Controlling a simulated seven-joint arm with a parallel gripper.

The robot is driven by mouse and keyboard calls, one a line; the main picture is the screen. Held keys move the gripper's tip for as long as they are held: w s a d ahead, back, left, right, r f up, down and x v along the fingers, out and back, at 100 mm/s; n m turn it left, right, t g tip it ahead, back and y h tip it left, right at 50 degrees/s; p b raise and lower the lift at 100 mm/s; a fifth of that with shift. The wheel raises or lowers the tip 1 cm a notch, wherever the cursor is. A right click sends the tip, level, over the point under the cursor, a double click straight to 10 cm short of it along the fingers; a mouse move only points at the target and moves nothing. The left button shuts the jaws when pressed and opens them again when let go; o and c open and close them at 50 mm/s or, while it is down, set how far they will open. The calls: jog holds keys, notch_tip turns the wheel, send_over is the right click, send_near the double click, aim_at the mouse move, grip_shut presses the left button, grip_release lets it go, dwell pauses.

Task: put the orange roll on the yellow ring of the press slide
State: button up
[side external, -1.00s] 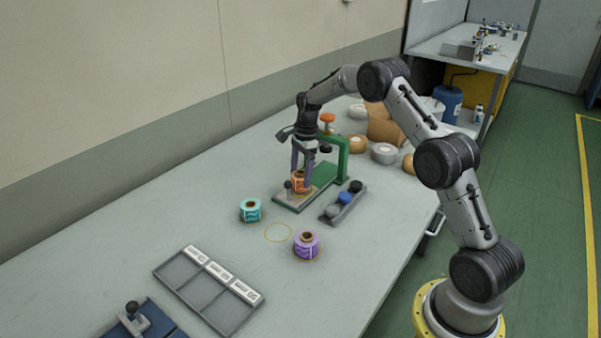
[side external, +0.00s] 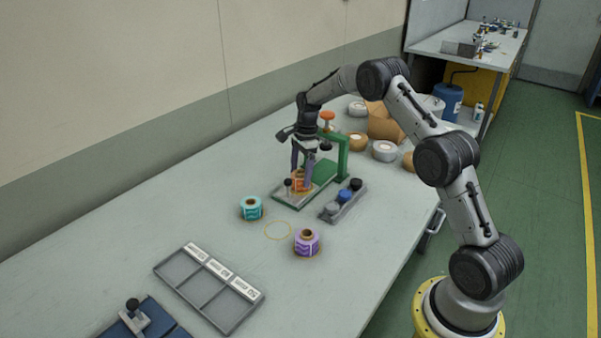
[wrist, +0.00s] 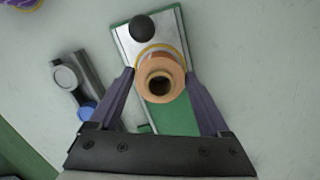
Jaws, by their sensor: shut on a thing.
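The orange roll (side external: 300,181) is upright between the fingers of my gripper (side external: 301,178), at the slide end of the green press (side external: 343,158). In the wrist view the roll (wrist: 160,80) is held between both fingertips of my gripper (wrist: 160,78). Part of the yellow ring (wrist: 163,47) shows around the roll's far edge, on the pale slide plate (wrist: 126,39). The roll looks over the ring; I cannot tell whether its base touches the plate. The slide's black knob (wrist: 142,28) is just beyond the roll.
A teal roll (side external: 251,208) and a purple roll (side external: 307,243) stand on the table near an empty yellow ring (side external: 278,230). A grey compartment tray (side external: 208,288) is at the front left.

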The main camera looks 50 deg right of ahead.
jog(key=o, duration=0.9)
jog(key=shift+f, duration=0.1)
jog(key=shift+o, duration=0.2)
notch_tip(320, 180, up, 8)
jog(key=shift+f, duration=0.2)
dwell(0.3)
dwell(0.5)
